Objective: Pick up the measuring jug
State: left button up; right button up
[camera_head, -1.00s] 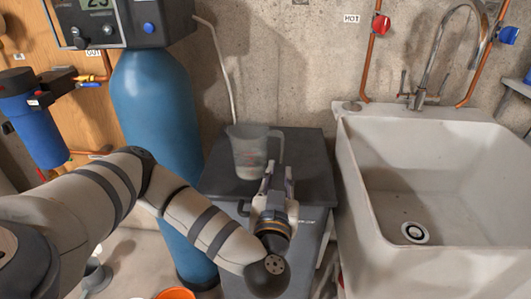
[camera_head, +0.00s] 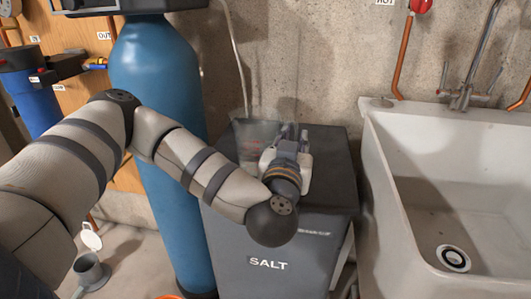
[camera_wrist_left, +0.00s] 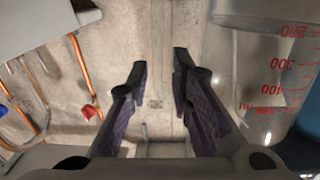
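The clear measuring jug (camera_head: 254,138) stands upright on the dark lid of the salt bin (camera_head: 332,175), near the wall. My left gripper (camera_head: 292,131) is just right of the jug and partly covers it in the head view. In the left wrist view, the jug (camera_wrist_left: 262,85) with red markings fills the right side, beside the fingers. The left gripper (camera_wrist_left: 158,72) shows two dark fingers spread apart there. I cannot make out the jug's handle clearly, nor whether any of it lies between the fingers. My right gripper is not in view.
A white sink (camera_head: 390,190) with a tap stands right of the bin. A tall blue tank (camera_head: 160,100) stands left of it, behind my left arm. The concrete wall (camera_head: 310,50) is close behind the jug. The bin lid's right part is clear.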

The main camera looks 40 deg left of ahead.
pick_arm(q)
jog(key=shift+w+a+f, duration=0.4)
jog(key=shift+w, duration=0.2)
jog(key=shift+w+a+r, duration=0.1)
jog(key=shift+w+r, duration=0.1)
jog(key=shift+r, duration=0.15)
grip_shut()
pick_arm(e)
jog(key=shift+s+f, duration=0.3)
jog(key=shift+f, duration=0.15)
